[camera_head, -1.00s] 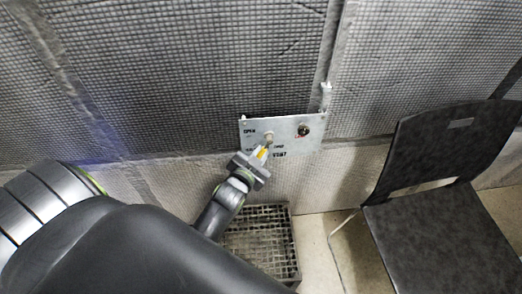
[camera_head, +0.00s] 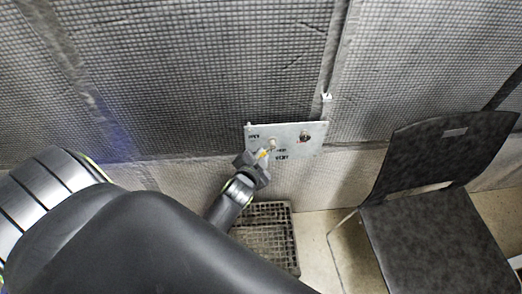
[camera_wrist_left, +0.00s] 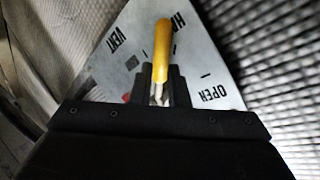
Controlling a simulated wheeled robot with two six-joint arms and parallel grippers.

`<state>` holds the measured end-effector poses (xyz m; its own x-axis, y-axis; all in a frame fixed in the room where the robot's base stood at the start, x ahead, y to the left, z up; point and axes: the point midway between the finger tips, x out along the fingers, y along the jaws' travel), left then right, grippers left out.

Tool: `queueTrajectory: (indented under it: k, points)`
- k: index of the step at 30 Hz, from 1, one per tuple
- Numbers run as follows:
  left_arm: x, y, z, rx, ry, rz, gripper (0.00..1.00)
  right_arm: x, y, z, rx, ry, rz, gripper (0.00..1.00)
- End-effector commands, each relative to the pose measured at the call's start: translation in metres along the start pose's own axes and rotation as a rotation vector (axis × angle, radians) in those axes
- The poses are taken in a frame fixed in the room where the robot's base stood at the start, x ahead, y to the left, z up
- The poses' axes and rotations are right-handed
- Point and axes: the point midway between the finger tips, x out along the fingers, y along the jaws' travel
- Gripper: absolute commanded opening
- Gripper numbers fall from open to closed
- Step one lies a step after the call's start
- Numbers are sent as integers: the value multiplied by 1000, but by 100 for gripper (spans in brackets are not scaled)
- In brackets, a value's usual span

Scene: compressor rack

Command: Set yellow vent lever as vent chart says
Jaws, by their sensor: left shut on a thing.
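The yellow vent lever (camera_wrist_left: 162,50) sits between the fingers of my left gripper (camera_wrist_left: 160,88) in the left wrist view. The gripper is shut on it. In the head view my left gripper (camera_head: 259,162) is at the lower left of the pale panel (camera_head: 312,142), and only a bit of yellow lever (camera_head: 264,153) shows. The panel carries the words OPEN, VENT and a partly covered label beginning with H. In the left wrist view the lever's yellow end points toward the top, between VENT and the H label. No vent chart is readable. My right gripper is not in view.
A dark round knob (camera_head: 304,136) with a red mark sits at the panel's right. A dark chair (camera_head: 437,170) stands at right. A grated crate (camera_head: 268,236) lies on the floor below the panel. Quilted padding (camera_head: 200,60) covers the wall.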

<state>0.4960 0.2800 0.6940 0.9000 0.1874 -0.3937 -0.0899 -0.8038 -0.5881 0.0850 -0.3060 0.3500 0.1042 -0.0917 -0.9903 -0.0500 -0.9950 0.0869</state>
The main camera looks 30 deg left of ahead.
Motion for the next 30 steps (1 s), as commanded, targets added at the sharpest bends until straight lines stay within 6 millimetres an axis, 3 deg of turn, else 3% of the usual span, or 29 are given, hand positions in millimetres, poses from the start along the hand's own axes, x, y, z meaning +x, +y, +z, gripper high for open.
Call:
queueTrajectory:
  k: [7, 8, 12, 23, 30]
  points:
    - [0, -1, -1, 1, 3, -2, 0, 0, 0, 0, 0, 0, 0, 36]
    - [0, -1, -1, 1, 3, -2, 19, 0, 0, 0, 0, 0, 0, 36]
    - [0, -1, -1, 1, 3, -1, 37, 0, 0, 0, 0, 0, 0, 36]
    - [-4, -1, -1, 0, 1, 0, 37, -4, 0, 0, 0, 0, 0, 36]
    - [-36, -3, -4, -2, -2, 1, 37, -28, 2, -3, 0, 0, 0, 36]
